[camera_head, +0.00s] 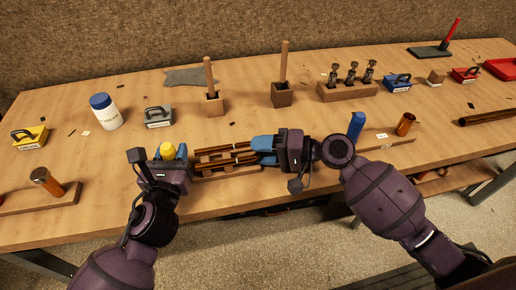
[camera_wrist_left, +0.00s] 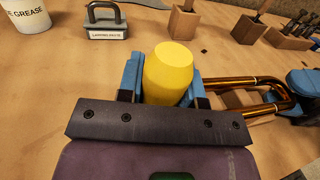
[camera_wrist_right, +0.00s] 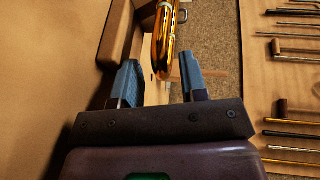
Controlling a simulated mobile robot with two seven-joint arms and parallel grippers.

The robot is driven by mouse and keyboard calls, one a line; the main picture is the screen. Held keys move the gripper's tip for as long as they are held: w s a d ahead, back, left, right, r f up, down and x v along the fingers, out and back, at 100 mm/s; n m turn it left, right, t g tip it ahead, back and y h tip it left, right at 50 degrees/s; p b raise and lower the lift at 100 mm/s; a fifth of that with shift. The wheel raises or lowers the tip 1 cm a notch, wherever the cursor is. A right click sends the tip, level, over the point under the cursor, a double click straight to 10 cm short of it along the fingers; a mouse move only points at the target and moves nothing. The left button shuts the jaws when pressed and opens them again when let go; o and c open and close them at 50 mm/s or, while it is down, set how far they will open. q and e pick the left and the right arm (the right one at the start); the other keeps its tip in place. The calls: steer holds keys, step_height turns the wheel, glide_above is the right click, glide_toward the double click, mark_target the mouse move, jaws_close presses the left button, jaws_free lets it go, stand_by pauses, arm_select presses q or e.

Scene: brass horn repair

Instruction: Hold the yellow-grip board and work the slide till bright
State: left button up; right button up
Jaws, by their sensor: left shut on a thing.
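The yellow grip (camera_head: 168,150) of the slide board stands between the blue fingers of my left gripper (camera_head: 170,158), which is shut on it; the grip (camera_wrist_left: 168,75) also fills the left wrist view. The wooden board (camera_head: 228,173) lies to the right of the grip, with the copper-brown slide tubes (camera_head: 225,154) along it. My right gripper (camera_head: 262,143) is at the right end of the slide. In the right wrist view its fingers stand apart, with the shiny slide bow (camera_wrist_right: 165,40) just beyond the tips. Contact there cannot be told.
Behind stand a white grease jar (camera_head: 104,112), a grey lapping-paste block (camera_head: 158,117), stick holders (camera_head: 282,97) and a valve rack (camera_head: 347,90). A yellow handled block (camera_head: 30,137) is far left. A blue post (camera_head: 356,125) stands right of my right gripper. The table's front edge is close.

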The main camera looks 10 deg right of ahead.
steer(key=v, duration=1.1)
stand_by(0.6)
steer(key=shift+c, duration=1.4)
steer(key=shift+s+d+r, duration=0.1)
steer(key=shift+s+d, duration=0.05)
steer(key=shift+d, duration=0.1)
steer(key=x, duration=1.2)
steer(key=shift+c, duration=0.5)
jaws_close()
